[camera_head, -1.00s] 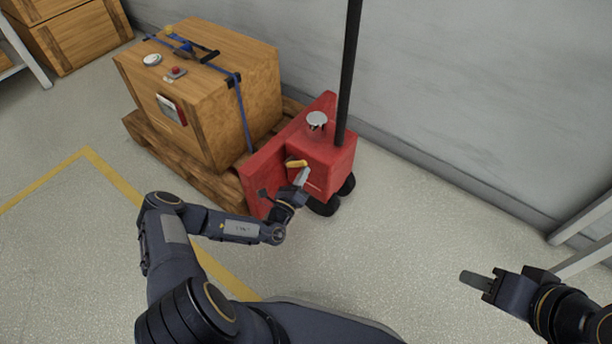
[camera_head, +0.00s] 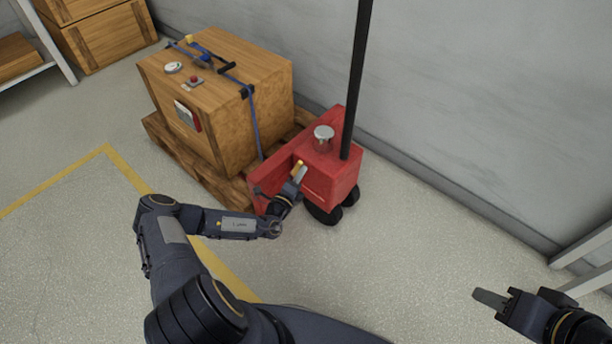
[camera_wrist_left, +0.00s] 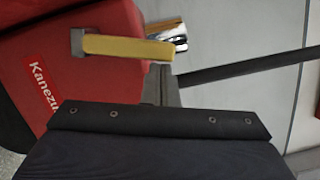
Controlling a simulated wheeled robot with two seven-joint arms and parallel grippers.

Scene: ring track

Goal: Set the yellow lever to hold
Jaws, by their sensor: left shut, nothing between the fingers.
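The yellow lever (camera_head: 297,167) is on the near face of the red pallet jack (camera_head: 325,178); it tilts steeply in the head view. In the left wrist view the yellow lever (camera_wrist_left: 128,48) lies nearly level, with a grey mount at its left end. My left gripper (camera_head: 301,174) is shut and empty, its tips right at the lever. In the left wrist view the shut fingers (camera_wrist_left: 162,84) are just below the lever's right end; I cannot tell whether they touch it. My right gripper (camera_head: 489,299) is over the floor at lower right, and its finger opening is not visible.
A silver cap (camera_head: 323,134) and a black pole (camera_head: 356,80) stand on the pallet jack. A strapped wooden crate (camera_head: 225,105) sits on a pallet (camera_head: 185,160) behind it. The grey wall (camera_head: 470,90) is close on the right.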

